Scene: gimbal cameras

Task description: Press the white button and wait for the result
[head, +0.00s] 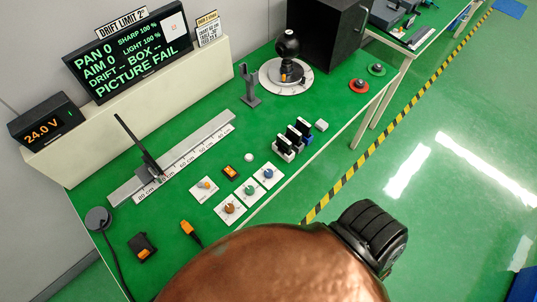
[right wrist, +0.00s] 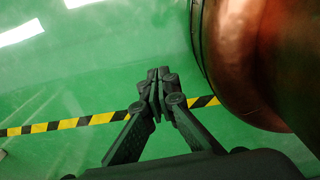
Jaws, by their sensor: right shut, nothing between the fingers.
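A small round white piece, likely the white button (head: 249,157), sits on the green bench between the scale rail and the dark blocks. The display (head: 125,55) at the back left reads PAN 0, AIM 0, SHARP 100%, LIGHT 100%, DRIFT --, BOX --, PICTURE FAIL. A camera-like black head (head: 288,45) stands on a round white dial. My right gripper (right wrist: 158,92) is shut and empty in the right wrist view, above green floor and clear of the bench. It cannot be made out in the head view. My left gripper is not in view.
Coloured knobs on white plates (head: 230,208) and an orange switch (head: 230,171) lie near the button. A black box (head: 327,35) stands behind. Striped tape (head: 400,115) crosses the open floor.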

